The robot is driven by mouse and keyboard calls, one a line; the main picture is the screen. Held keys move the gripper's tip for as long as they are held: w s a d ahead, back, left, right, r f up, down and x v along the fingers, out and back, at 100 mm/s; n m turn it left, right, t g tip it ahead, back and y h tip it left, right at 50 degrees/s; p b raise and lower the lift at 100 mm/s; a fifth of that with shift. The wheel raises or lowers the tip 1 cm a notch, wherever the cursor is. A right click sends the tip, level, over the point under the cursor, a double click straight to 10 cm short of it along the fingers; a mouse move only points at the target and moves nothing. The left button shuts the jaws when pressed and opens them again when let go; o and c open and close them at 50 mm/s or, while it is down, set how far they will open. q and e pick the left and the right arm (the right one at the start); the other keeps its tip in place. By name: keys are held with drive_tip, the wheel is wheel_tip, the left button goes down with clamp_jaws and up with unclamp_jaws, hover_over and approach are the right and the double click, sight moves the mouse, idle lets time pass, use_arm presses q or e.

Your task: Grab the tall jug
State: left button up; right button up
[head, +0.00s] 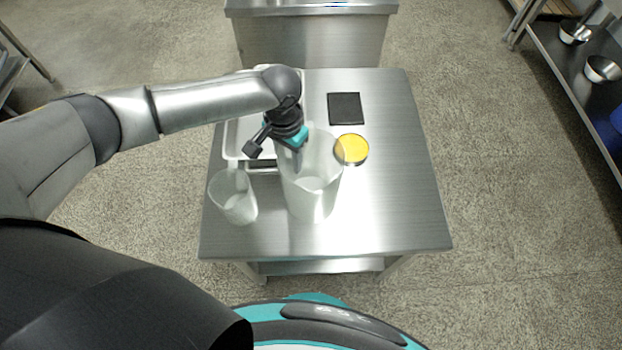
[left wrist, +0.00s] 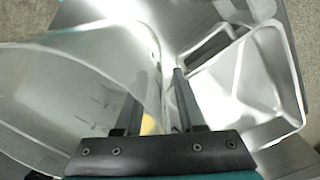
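The tall jug (head: 316,195) is translucent and stands upright on the steel table, near its middle. My left gripper (head: 296,160) points down at the jug's upper left side in the head view. In the left wrist view the gripper (left wrist: 160,84) has its two fingers apart. The wall of the tall jug (left wrist: 85,75) runs between them. One finger shows through or within the clear jug and the other is outside it. I cannot tell whether either finger touches the wall. My right gripper is not in view.
A smaller translucent jug (head: 233,200) stands left of the tall one. A white tray (head: 231,145) lies behind, partly hidden by my arm. A round yellow-topped item (head: 352,149) and a dark square (head: 345,108) are at right. The steel table (head: 395,205) is clear at right front.

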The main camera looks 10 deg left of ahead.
use_arm(q)
drive_tip(key=shift+f, duration=0.1)
clamp_jaws()
idle(1.3)
